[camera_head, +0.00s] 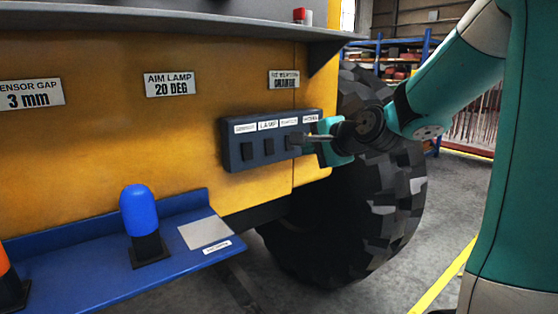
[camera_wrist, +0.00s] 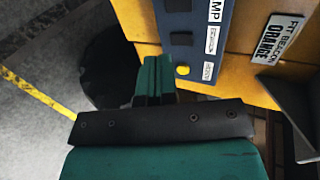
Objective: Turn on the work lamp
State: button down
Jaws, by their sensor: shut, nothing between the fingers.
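A dark switch panel (camera_head: 232,158) is fixed to the yellow machine side. It has a row of dark switches under white labels; one label reads LAMP, above the second switch from the left (camera_head: 269,146). My gripper (camera_head: 308,138) is shut and empty at the panel's right end, close to the right-hand switches; I cannot tell whether it touches. In the wrist view my gripper's fingers (camera_wrist: 153,66) are together beside the panel (camera_wrist: 213,12), near a yellow round button (camera_wrist: 183,70). No lit work lamp is identifiable.
A blue beacon (camera_head: 139,211) stands on a blue shelf (camera_head: 110,283) below the panel, with a pale plate (camera_head: 206,233). An orange beacon (camera_head: 4,262) is at the left edge. A grey ledge (camera_head: 200,18) overhangs above. A big tyre (camera_head: 385,205) stands behind my gripper.

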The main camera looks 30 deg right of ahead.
aim_at(271, 152)
jog(key=shift+r, duration=0.1)
jog(key=p+x, duration=0.1)
jog(key=x, duration=0.3)
jog(key=p+x, duration=0.2)
jog(key=x, duration=0.3)
jog(key=r+p+x, duration=0.1)
jog(key=p+x, duration=0.1)
jog(key=x, duration=0.2)
jog(key=shift+w+a+f, duration=0.1)
jog(key=shift+w, duration=0.5)
jog(key=shift+w+f+b, duration=0.15)
jog(key=shift+f+b, duration=0.25)
jog(key=shift+b, duration=0.55)
jog(key=shift+r+t, duration=0.3)
jog(key=shift+r+p, duration=0.1)
jog(key=shift+p, duration=0.2)
